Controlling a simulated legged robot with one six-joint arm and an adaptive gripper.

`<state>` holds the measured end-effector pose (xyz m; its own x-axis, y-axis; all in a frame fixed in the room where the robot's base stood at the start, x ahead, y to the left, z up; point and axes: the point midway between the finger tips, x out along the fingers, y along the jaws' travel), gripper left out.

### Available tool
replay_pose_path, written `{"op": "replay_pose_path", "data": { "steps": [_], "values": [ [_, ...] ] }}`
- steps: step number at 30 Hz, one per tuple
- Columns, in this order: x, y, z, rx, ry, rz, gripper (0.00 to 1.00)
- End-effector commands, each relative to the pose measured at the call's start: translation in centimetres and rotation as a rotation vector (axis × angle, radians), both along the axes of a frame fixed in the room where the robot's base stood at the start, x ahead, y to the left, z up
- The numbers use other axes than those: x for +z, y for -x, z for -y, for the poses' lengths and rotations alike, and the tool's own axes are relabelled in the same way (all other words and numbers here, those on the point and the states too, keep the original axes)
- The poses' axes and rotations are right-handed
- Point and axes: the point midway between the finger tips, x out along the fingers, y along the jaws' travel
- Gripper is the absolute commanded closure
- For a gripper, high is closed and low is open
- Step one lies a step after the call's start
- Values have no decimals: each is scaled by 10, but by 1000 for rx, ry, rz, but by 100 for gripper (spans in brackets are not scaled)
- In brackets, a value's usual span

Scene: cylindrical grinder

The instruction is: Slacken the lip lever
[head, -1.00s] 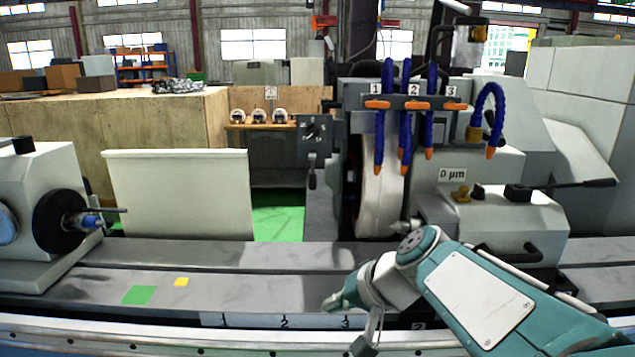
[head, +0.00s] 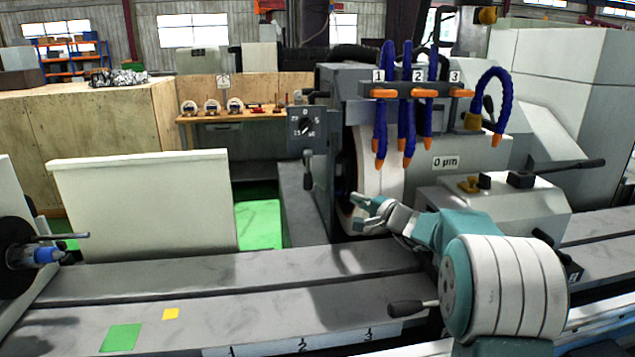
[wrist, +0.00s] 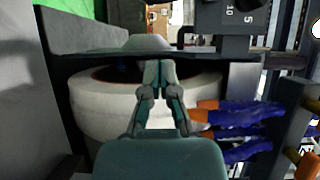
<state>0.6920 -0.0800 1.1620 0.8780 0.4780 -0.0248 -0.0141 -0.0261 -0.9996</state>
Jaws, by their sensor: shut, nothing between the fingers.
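No part is marked as the lip lever, and I cannot tell for sure which one it is. A lever with a dark handle (head: 308,172) hangs below the dial box (head: 306,130), left of the white grinding wheel (head: 380,172). Another dark-knobbed lever (head: 405,308) sticks out low at the front, beside my arm. My gripper (head: 357,200) is in front of the wheel's lower part, right of and below the hanging lever. In the wrist view my gripper (wrist: 158,66) is shut and empty, its tips over the wheel (wrist: 95,102) near the dark guard edge (wrist: 90,38).
Blue coolant hoses (head: 381,110) with orange nozzles hang close above my gripper. A wheelhead block (head: 490,210) stands right, a pale panel (head: 145,205) left.

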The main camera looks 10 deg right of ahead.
Motion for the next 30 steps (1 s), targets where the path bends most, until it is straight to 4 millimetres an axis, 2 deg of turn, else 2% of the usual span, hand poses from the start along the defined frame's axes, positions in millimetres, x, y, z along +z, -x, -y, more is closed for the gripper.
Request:
{"op": "replay_pose_path", "data": {
  "steps": [3,8,17,30],
  "values": [
    [-3,-7,10,-25,-22,11,100],
    [-3,-8,14,-30,-29,15,100],
    [-3,-15,6,-26,-25,14,100],
    [-4,-81,-28,-25,-25,13,100]
  ]
}}
